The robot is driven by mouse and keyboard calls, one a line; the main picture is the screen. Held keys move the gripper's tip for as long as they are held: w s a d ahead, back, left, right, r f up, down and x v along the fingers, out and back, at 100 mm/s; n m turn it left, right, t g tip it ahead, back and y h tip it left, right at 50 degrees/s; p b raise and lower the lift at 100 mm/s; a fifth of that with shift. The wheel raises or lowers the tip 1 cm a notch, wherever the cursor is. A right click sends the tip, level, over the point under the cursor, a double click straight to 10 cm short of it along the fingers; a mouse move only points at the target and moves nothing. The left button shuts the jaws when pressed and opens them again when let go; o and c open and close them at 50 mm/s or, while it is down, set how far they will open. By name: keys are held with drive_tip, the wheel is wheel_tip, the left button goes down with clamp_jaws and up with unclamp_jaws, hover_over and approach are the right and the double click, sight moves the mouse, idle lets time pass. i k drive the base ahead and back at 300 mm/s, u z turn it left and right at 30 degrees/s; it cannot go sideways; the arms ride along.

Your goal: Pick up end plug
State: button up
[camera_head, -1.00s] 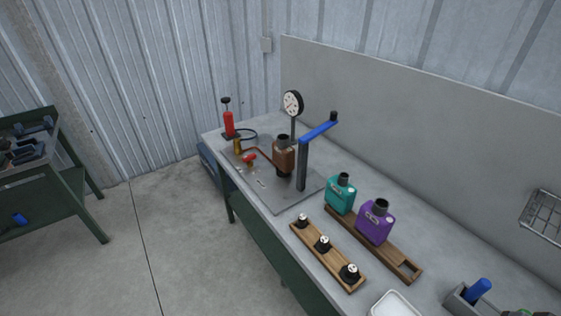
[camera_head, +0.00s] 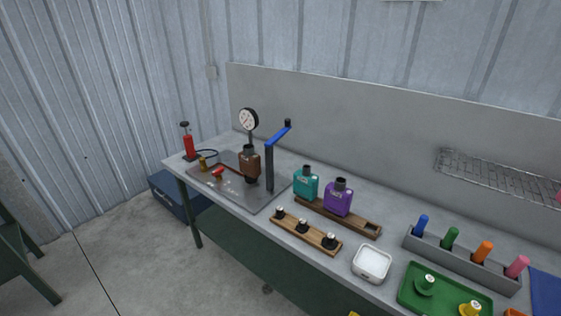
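Several small black plugs with pale tops, which look like end plugs, stand in a row on a wooden strip (camera_head: 291,234) near the bench's front edge. The left plug (camera_head: 280,213), the middle plug (camera_head: 302,226) and the right plug (camera_head: 330,240) are upright and apart. Which one the task means I cannot tell. A brown muffler-like body (camera_head: 249,161) stands on the metal plate of a test fixture, beside a post with a blue lever (camera_head: 279,135). My gripper is not in view.
Teal (camera_head: 306,184) and purple (camera_head: 338,198) bodies stand in a wooden rack behind the plugs. A white tray (camera_head: 371,263), a green tray (camera_head: 419,303) and a grey holder with coloured handles (camera_head: 462,264) are to the right. A dial gauge (camera_head: 248,119) and red pump (camera_head: 188,146) are at left.

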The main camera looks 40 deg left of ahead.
sight(424, 285)
drive_tip(key=z, duration=0.6)
drive_tip(key=i, duration=0.8)
drive_tip(key=u, duration=2.75)
drive_tip(key=i, duration=0.5)
drive_tip(key=z, duration=0.05)
drive_tip(key=k, duration=0.9)
drive_tip(key=u, duration=1.1)
drive_tip(key=i, duration=0.75)
drive_tip(key=z, duration=2.45)
